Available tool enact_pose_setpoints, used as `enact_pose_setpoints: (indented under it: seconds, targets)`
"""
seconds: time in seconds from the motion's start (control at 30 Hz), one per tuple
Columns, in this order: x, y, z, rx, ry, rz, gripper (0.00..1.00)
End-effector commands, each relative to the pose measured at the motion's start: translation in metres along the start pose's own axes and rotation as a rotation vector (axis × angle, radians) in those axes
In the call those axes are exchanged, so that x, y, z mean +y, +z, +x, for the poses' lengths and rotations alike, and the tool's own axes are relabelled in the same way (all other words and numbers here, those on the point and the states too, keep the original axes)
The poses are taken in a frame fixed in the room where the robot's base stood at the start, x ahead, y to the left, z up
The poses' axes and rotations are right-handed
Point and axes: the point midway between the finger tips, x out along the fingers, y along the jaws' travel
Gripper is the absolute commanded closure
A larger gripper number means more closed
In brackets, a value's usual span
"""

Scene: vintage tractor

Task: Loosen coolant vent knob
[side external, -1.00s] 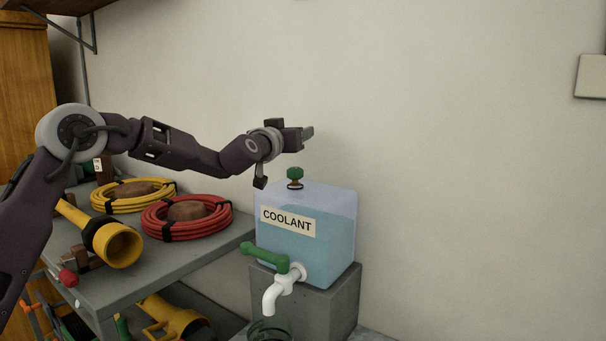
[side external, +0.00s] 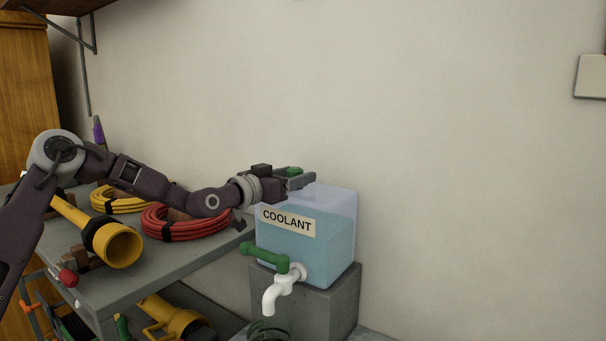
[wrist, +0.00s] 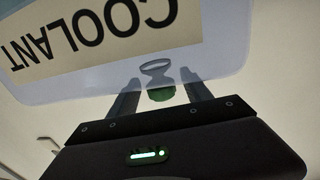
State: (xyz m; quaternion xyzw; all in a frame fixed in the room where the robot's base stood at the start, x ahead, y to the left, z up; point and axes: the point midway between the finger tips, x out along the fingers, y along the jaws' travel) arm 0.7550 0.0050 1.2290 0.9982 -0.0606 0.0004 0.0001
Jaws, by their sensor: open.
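The coolant tank (side external: 335,235) is a translucent box of blue liquid with a COOLANT label (side external: 288,221) on its front. The green vent knob (side external: 294,170) is on its top, mostly hidden behind my gripper in the side view. My gripper (side external: 302,180) is level with the knob, just above the tank top. In the wrist view, the green knob (wrist: 161,94) sits between the two open fingers (wrist: 160,98), with a ring (wrist: 155,67) at its base. I cannot tell whether either finger touches it.
A green-handled white tap (side external: 279,287) sticks out of the tank's front. The tank stands on a grey block (side external: 335,300). To the left, a grey shelf (side external: 185,262) holds red coils (side external: 168,225), yellow coils (side external: 118,199) and a yellow flashlight-like tool (side external: 118,246).

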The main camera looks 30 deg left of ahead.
Motion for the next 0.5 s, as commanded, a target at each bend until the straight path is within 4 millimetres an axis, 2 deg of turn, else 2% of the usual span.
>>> enact_pose_setpoints:
  seconds: [0.1, 0.2, 0.47, 0.5]
  targets:
    - [0.000, 0.000, 0.020, 0.001, -0.001, -0.002, 0.43]
    - [0.000, 0.000, 0.029, 0.000, -0.001, -0.001, 0.43]
    - [0.000, 0.000, 0.032, -0.001, -0.001, 0.000, 0.43]
    - [0.000, 0.000, 0.032, -0.001, -0.001, 0.000, 0.51]
